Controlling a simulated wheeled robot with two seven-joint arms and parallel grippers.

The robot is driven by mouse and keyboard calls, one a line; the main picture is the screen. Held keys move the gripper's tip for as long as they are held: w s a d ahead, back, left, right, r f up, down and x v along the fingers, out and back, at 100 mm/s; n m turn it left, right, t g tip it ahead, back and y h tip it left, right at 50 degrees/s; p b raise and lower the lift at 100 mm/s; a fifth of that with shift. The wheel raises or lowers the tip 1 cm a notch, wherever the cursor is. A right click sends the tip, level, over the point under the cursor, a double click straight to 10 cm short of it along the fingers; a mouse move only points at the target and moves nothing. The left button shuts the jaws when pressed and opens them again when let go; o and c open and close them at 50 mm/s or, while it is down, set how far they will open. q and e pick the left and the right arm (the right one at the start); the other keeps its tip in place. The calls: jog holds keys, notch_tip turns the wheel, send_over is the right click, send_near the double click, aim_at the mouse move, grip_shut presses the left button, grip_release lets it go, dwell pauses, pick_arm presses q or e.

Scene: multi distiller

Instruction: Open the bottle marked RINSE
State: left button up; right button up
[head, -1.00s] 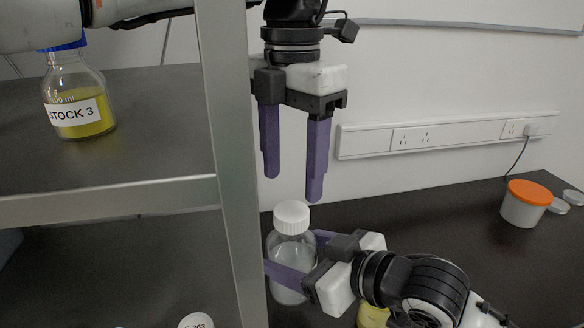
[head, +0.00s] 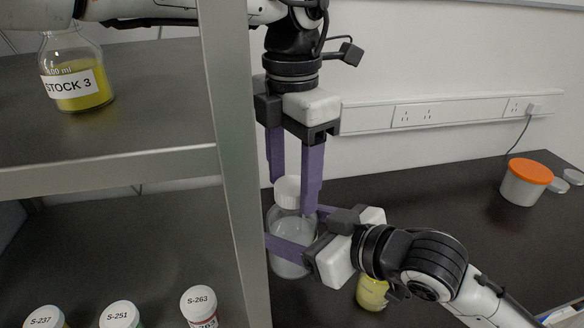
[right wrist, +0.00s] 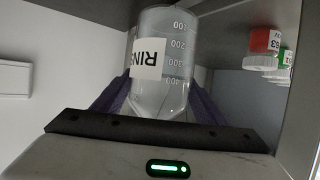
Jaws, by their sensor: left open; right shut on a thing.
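The RINSE bottle (head: 290,228) is clear with a white cap (head: 287,191) and stands upright in the head view. Its label reads "RIN" in the right wrist view (right wrist: 170,65), where the rest of the word is turned out of sight. My right gripper (head: 290,240) is shut around the bottle's body from the right. My left gripper (head: 294,195) points straight down from above. Its purple fingers are open, one on either side of the cap, with the right finger partly in front of it. Whether they touch the cap cannot be told.
A metal shelf post (head: 232,150) stands just left of the bottle. The STOCK 3 bottle (head: 75,75) is on the upper shelf. Several small labelled jars (head: 198,303) are below. A yellow bottle (head: 372,292) stands beneath my right arm. An orange-lidded tub (head: 526,182) sits far right.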

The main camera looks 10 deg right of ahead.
pick_arm(q)
jog(key=shift+c, duration=0.4)
jog(key=c, duration=1)
jog(key=n, duration=0.3)
jog(key=shift+r+n, duration=0.1)
jog(key=shift+n, duration=0.2)
jog(key=o, duration=1.2)
